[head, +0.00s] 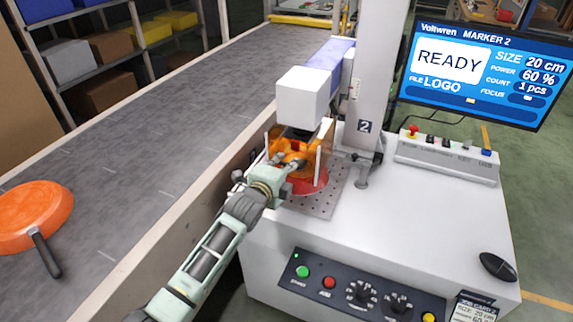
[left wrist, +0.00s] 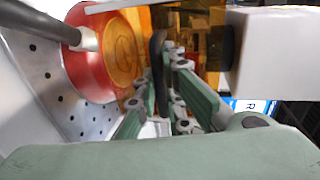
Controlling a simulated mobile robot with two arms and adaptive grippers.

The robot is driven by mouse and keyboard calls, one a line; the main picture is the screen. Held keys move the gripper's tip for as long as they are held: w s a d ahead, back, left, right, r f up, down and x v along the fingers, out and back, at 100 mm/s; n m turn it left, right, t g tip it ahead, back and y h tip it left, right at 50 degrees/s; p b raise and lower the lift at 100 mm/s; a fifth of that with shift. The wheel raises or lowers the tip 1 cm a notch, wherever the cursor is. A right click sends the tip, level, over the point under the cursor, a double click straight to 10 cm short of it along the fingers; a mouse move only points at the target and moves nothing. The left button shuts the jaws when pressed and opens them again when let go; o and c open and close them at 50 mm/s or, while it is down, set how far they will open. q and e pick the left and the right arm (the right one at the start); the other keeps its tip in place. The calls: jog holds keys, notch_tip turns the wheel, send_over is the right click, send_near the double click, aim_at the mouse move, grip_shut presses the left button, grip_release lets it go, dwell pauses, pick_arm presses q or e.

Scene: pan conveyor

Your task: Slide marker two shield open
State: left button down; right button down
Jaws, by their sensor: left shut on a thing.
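The marker two shield (head: 291,146) is an orange see-through guard under the white marking head (head: 302,95). It stands over a red pan (head: 313,185) on the perforated plate (head: 321,203). In the left wrist view, the pan (left wrist: 82,68) shows its red side and grey handle, partly behind the amber shield. My left gripper (head: 293,168) is at the front of the shield. In the left wrist view, its green fingers (left wrist: 158,88) are shut around a dark upright bar (left wrist: 158,50), which looks like the shield's handle. My right gripper is not in view.
The screen (head: 480,75) reads READY for MARKER 2. A conveyor (head: 150,130) with an orange pan (head: 36,215) runs along the left. A button panel (head: 360,292) is on the machine's front. The white top (head: 440,215) is mostly clear, with a black mouse (head: 497,267).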

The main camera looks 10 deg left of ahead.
pick_arm(q)
notch_tip(320, 180, up, 11)
jog(key=p, duration=0.9)
jog(key=shift+f, duration=0.1)
jog(key=c, duration=2.1)
grip_release()
jog(key=shift+f, duration=0.1)
jog(key=v, duration=1.2)
